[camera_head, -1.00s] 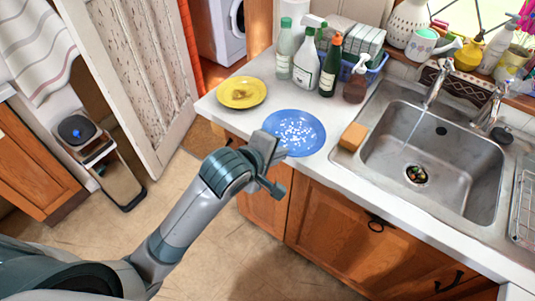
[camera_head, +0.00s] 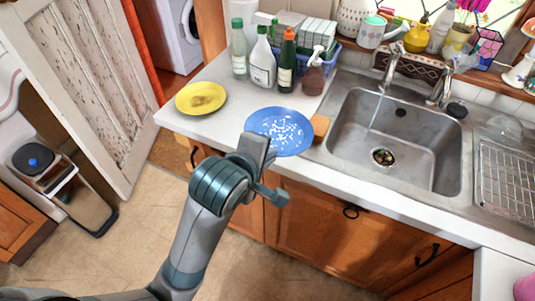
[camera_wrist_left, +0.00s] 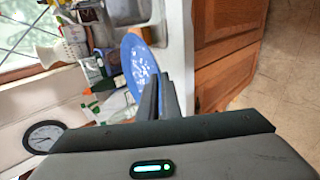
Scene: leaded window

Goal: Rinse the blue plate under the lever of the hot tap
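The blue plate (camera_head: 285,124), speckled with white bits, overlaps the sponge in the head view and appears lifted off the counter. My left gripper (camera_head: 264,165) is at its near rim, with its fingers close together on it. In the left wrist view, the plate (camera_wrist_left: 137,62) runs down to the narrow gap between the fingers (camera_wrist_left: 159,90). A metal tap (camera_head: 388,68) stands behind the sink (camera_head: 345,150), with a thin water stream falling from it. A second metal fitting (camera_head: 441,88) stands to its right. I cannot tell which is hot. My right gripper is out of view.
A brown sponge (camera_head: 320,126) lies between plate and sink, partly covered. A yellow plate (camera_head: 201,97) is at the counter's left. Several bottles (camera_head: 263,68) stand behind. A wire rack (camera_head: 505,180) is right of the sink. The basin is free except for scraps at the drain (camera_head: 381,157).

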